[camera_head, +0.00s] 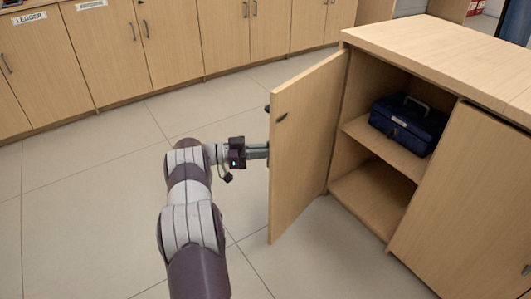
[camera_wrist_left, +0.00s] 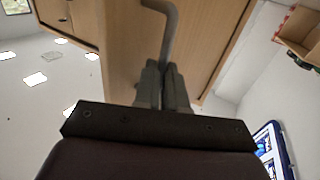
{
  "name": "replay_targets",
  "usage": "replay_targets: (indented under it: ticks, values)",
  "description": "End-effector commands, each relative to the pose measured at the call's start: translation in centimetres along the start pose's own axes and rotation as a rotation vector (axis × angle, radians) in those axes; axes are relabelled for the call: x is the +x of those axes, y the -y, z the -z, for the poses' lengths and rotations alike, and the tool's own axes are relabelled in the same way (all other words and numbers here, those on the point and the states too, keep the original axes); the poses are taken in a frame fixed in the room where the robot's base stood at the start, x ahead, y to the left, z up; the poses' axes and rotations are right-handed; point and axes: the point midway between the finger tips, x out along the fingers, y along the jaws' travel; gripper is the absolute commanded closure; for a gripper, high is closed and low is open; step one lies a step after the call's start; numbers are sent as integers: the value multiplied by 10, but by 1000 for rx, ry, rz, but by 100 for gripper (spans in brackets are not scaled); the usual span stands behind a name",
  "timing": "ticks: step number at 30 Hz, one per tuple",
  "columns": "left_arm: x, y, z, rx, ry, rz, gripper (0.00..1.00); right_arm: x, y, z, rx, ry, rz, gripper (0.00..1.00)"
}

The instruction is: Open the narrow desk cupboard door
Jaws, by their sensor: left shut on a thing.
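The narrow cupboard door (camera_head: 308,140) stands swung wide open on the left of the wooden desk (camera_head: 450,50), hinged at its far edge next to the cabinet. My left gripper (camera_head: 265,151) reaches the door's outer face from the left, and its fingertips are partly hidden behind the door's edge. In the left wrist view, the gripper (camera_wrist_left: 167,82) is shut on a grey bar handle (camera_wrist_left: 168,25) on the door's face (camera_wrist_left: 125,45). My right gripper is not in view.
The open compartment has a shelf (camera_head: 375,144) with a dark blue cash box (camera_head: 409,122) on it. Another closed door (camera_head: 470,200) is at the right. Closed cupboards (camera_head: 120,50) line the back wall. The tiled floor (camera_head: 90,200) left of the door is clear.

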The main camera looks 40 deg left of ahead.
Motion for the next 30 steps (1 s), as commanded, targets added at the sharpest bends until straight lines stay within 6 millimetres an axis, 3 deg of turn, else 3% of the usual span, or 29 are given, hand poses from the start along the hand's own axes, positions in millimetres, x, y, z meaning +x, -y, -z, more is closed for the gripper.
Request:
replay_targets:
  ticks: [10, 12, 13, 23, 26, 30]
  values:
    - [4, 2, 4, 10, -1, 3, 100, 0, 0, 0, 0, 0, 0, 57]
    - [4, 2, 3, 9, -1, 2, 70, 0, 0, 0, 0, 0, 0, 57]
    - [4, 2, 3, 8, -1, 2, 65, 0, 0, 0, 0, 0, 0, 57]
    - [-1, 1, 2, 3, -1, 1, 65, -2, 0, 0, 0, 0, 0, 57]
    - [-13, 1, 4, 2, -2, 3, 65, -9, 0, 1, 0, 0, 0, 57]
    - [-45, 2, 6, 3, -2, 4, 65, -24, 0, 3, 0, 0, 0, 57]
